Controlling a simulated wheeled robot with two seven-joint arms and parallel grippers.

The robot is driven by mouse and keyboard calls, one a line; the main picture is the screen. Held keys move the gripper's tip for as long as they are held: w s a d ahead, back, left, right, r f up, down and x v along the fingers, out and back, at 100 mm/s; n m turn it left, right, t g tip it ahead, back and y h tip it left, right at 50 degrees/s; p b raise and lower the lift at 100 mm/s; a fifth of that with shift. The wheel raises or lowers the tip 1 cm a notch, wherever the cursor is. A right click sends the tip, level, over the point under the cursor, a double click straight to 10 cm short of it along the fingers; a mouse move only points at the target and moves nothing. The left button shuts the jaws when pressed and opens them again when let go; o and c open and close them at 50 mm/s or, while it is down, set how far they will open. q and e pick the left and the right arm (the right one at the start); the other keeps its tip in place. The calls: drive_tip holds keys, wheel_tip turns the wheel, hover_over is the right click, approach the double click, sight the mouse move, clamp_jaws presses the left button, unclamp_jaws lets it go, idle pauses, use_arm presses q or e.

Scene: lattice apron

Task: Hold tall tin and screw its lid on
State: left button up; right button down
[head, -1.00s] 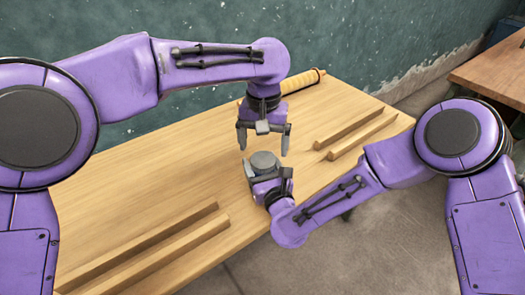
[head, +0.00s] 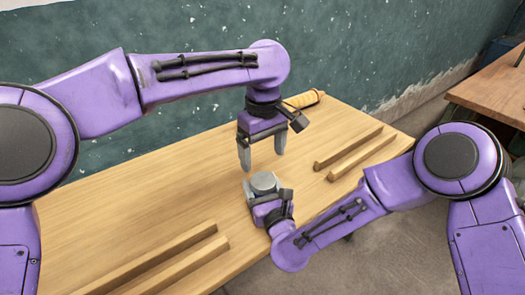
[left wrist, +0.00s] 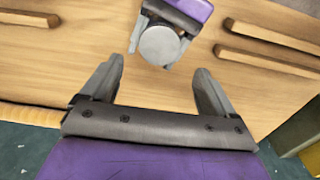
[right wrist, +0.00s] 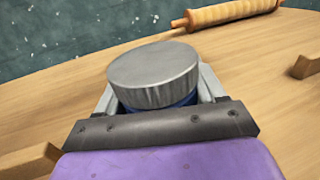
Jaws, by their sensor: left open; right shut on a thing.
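The tall tin (right wrist: 172,104) shows as a blue strip under its lid in the right wrist view; the rest is hidden by my right gripper. The round grey lid (right wrist: 155,68) sits on top of the tin; I cannot tell how tightly. The lid also shows in the head view (head: 263,182) and the left wrist view (left wrist: 159,45). My right gripper (head: 264,195) is shut around the tin, below the lid. My left gripper (head: 263,160) is open and empty above the lid, pointing down, with its fingers apart and not touching it.
A wooden table (head: 130,210) lies below, mostly clear on the left. Two wooden strips (head: 160,260) lie at the front left and two more (head: 350,150) at the right. A yellowish roller-like thing (head: 304,100) lies at the back edge, behind my left gripper.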

sight(263, 180)
use_arm(q)
wheel_tip(263, 180, down, 8)
drive_tip(key=shift+f, duration=0.1)
idle(0.6)
drive_tip(key=c, duration=1.1)
drive_tip(key=m, duration=0.5)
drive_tip(key=shift+m, duration=0.4)
drive_tip(key=m, duration=0.4)
